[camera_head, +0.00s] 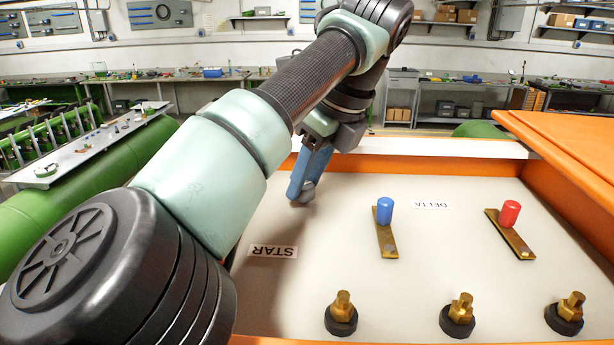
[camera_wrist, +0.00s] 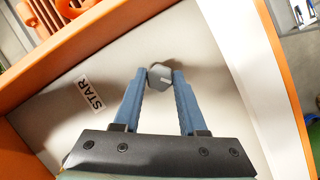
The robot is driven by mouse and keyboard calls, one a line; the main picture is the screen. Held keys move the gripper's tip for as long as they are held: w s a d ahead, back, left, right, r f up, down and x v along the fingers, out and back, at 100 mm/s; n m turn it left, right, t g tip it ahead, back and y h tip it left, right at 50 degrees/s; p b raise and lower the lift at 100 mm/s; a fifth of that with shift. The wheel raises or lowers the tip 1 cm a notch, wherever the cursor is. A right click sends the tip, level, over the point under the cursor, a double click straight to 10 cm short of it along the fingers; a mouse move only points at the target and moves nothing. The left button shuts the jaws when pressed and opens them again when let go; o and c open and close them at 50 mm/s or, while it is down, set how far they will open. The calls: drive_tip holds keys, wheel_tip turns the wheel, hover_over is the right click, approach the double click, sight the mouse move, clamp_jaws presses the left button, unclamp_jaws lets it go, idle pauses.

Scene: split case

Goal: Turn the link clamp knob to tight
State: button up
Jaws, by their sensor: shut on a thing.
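The link clamp knob (camera_wrist: 160,76) is a grey, faceted knob with a light mark on its face. In the wrist view it sits between the tips of my gripper (camera_wrist: 159,80), whose two blue fingers touch it on both sides. In the head view my gripper (camera_head: 305,190) reaches down to the pale panel (camera_head: 330,255) at its back left. The grey knob (camera_head: 303,194) shows only in part there, beside the fingers. A STAR label (camera_head: 273,251) lies on the panel nearer the camera, and a DELTA label (camera_head: 431,205) lies to the right.
Brass links with a blue peg (camera_head: 384,211) and a red peg (camera_head: 510,213) lie on the panel. Several brass studs (camera_head: 458,312) stand along the front. Orange case walls (camera_head: 562,207) rise around the panel.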

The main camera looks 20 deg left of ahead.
clamp_jaws()
